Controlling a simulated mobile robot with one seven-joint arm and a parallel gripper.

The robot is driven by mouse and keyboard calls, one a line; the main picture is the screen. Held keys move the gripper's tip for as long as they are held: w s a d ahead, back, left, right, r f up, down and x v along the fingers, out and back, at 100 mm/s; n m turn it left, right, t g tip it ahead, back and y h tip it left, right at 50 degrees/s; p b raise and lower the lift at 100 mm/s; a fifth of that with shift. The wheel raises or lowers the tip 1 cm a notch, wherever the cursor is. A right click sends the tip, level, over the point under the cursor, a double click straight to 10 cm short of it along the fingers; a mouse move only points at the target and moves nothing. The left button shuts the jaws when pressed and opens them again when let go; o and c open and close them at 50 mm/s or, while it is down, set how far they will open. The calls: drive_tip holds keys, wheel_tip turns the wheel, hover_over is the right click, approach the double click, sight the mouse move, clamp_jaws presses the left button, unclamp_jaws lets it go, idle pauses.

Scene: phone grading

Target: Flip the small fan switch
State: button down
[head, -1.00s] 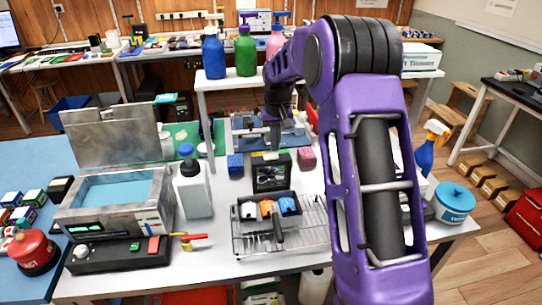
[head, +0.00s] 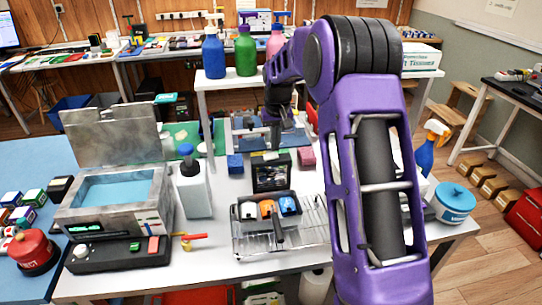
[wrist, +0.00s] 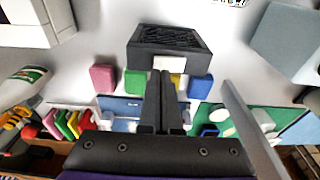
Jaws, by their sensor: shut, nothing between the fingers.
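The small fan (head: 270,172) is a dark box with a grille, standing on the white table just behind a tray in the head view. In the wrist view the fan (wrist: 180,42) is at the top middle, with a pale switch (wrist: 168,63) on its side facing my gripper. My gripper (wrist: 164,76) is shut and empty, its fingertips pointing at the switch and just below it in the picture. I cannot tell whether they touch it. In the head view my gripper (head: 276,146) is just behind the fan, whose switch is hidden there.
A blue block (head: 235,163) and a pink block (head: 306,157) stand on either side of the fan. A white pump bottle (head: 194,190) stands to the left.

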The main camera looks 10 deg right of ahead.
sight(275, 155)
drive_tip(key=shift+f+b, duration=0.45)
drive_tip(key=shift+f, duration=0.4)
idle(0.3)
drive_tip(key=shift+r+p, duration=1.65)
drive_tip(key=shift+r, duration=1.9)
